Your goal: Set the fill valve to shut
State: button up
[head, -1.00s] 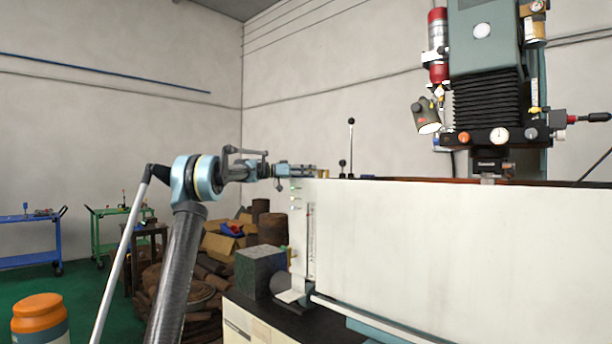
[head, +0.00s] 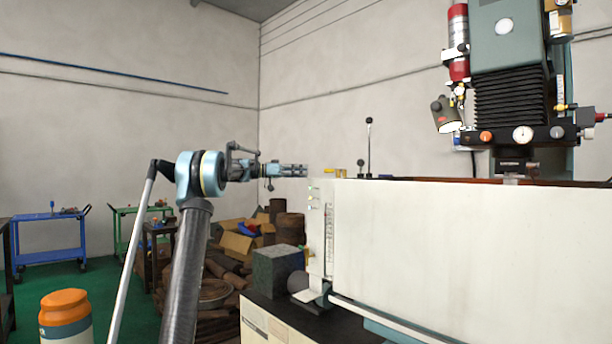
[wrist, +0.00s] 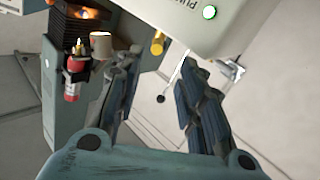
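I cannot tell for sure which part is the fill valve. A tall lever with a black ball end (head: 368,146) stands upright behind the top edge of the white tank (head: 460,235). A rod with a black ball (wrist: 160,99) shows between my fingers in the wrist view, apart from them. A yellow knob (wrist: 157,43) is near the white panel edge there. My gripper (head: 304,170) is open and empty, just left of the tank's upper left corner. Its spread fingers also show in the wrist view (wrist: 160,62).
The machine head (head: 508,60) hangs above the tank at right. A dark grey block (head: 278,270) stands on the bench below my arm. An orange-lidded drum (head: 65,315) stands at lower left.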

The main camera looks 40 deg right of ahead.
jog(key=shift+w+a, duration=0.15)
jog(key=shift+a, duration=0.05)
